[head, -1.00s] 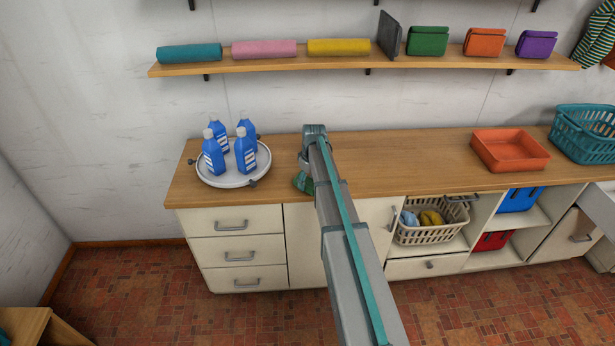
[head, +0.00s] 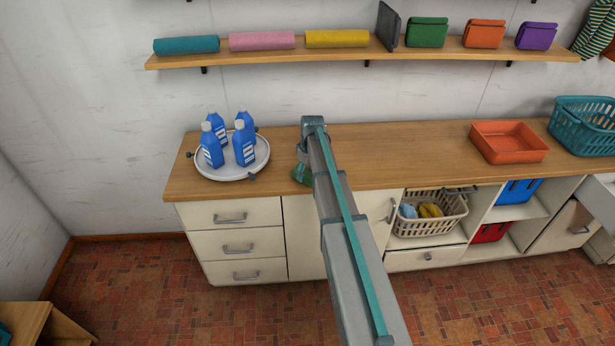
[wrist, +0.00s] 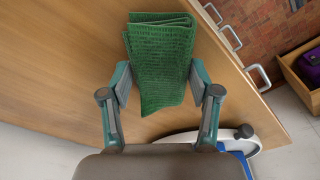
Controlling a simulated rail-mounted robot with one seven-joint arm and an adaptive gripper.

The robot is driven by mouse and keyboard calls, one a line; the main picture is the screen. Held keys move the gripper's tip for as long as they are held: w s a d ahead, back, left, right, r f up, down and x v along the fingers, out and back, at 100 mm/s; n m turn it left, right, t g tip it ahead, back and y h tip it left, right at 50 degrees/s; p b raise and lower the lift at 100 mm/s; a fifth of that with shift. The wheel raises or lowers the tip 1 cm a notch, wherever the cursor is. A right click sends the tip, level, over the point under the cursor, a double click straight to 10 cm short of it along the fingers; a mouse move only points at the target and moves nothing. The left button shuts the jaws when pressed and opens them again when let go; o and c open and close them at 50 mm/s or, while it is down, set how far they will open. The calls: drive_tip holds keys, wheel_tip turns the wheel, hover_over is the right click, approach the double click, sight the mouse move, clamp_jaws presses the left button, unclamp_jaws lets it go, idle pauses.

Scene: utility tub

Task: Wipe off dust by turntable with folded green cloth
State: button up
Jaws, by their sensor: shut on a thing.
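The green cloth (wrist: 162,55) is folded in layers and held between the two fingers of my gripper (wrist: 160,82) in the wrist view. My gripper is shut on it. In the head view the cloth (head: 302,174) shows at the counter's front part, partly hidden by my arm. The round white turntable (head: 232,173) stands left of the cloth, apart from it, with several blue bottles (head: 244,150) on it. Its rim also shows in the wrist view (wrist: 225,137). I cannot make out any dust on the wooden counter (head: 375,155); my arm hides part of it.
An orange tray (head: 508,155) and a teal basket (head: 585,125) stand at the counter's right. Dark knobs (head: 251,177) stick out beside the turntable. A wall shelf (head: 270,56) with rolls and folded cloths hangs behind. The counter right of my arm is clear up to the tray.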

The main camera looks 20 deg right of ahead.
drive_tip(key=shift+w+d, duration=0.55)
drive_tip(key=shift+w, duration=1.05)
drive_tip(key=shift+w+d, duration=0.55)
drive_tip(key=shift+w, duration=1.05)
drive_tip(key=shift+w+d, duration=0.55)
drive_tip(key=shift+w, duration=1.05)
drive_tip(key=r, duration=0.2)
drive_tip(key=r+p, duration=0.1)
drive_tip(key=shift+s+r, duration=0.25)
wheel_tip(320, 180, up, 5)
drive_tip(key=shift+f+p, duration=0.2)
drive_tip(key=shift+p, duration=0.65)
